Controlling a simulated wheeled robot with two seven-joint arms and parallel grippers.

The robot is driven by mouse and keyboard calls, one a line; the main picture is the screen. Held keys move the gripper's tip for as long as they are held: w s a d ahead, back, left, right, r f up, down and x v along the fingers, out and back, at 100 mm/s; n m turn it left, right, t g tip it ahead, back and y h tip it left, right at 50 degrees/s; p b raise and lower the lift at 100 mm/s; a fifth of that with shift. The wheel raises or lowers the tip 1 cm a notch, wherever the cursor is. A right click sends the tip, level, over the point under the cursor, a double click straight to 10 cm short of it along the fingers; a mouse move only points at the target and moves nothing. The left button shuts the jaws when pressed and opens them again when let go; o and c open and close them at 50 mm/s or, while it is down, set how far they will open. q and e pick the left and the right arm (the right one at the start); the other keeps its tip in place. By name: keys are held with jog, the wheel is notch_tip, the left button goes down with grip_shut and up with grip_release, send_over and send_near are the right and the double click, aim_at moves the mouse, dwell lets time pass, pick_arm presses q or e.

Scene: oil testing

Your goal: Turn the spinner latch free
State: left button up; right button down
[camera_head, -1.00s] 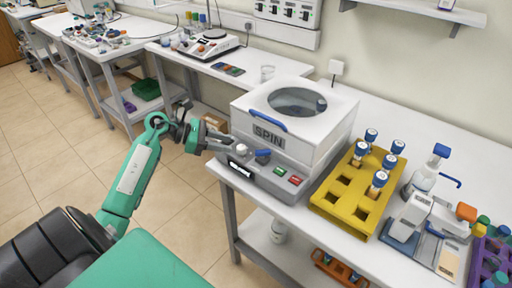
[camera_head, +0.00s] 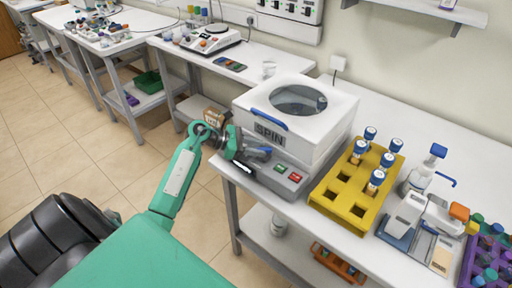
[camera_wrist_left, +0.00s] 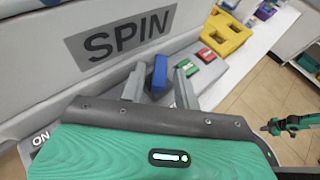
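The spinner is a white box with a round lid window, a blue handle and a "SPIN" label (camera_head: 269,134). Its blue latch (camera_head: 265,150) sits on the grey front panel and also shows in the left wrist view (camera_wrist_left: 160,73). My left gripper (camera_head: 257,152) is at this latch. In the left wrist view, its two grey fingers (camera_wrist_left: 160,86) stand on either side of the latch. The left finger is close to it, and a gap shows on the right, so the gripper looks open. A small green arm at the right of that view, likely my right, has a tiny dark gripper (camera_wrist_left: 269,128).
Red and green buttons (camera_head: 288,172) lie just right of the latch. A yellow rack (camera_head: 350,204) with blue-capped tubes stands right of the spinner. Farther right are a bottle, a white device and a purple rack (camera_head: 490,255). The floor left of the table is free.

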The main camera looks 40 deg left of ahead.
pick_arm(q)
grip_shut()
jog(key=shift+s, duration=0.1)
jog(key=shift+s+d+n+t+y, duration=0.1)
jog(key=shift+d+n+t+y, duration=0.05)
jog(key=shift+n+t+y, duration=0.35)
jog(key=shift+s+d+r+n+t+y+p, duration=0.1)
jog(key=shift+n+t+y+p, duration=0.2)
jog(key=shift+n+y, duration=0.15)
jog(key=shift+d+n+t+y+p, duration=0.1)
jog(key=shift+n+t+y+p, duration=0.1)
jog(key=shift+n+y+p, duration=0.2)
jog(key=n+t+y+p, duration=0.1)
jog(key=n+y+p, duration=0.1)
jog(key=p, duration=0.2)
jog(key=d+n+t+y+p, duration=0.1)
jog(key=n+y+p, duration=0.2)
jog(key=p, duration=0.2)
jog(key=shift+s+r+y, duration=0.1)
jog(key=shift+s+y, duration=0.05)
jog(key=shift+y, duration=0.1)
jog(key=shift+f+n+y+p, duration=0.2)
jog(key=shift+n+y+p, duration=0.4)
jog(key=shift+p, duration=0.25)
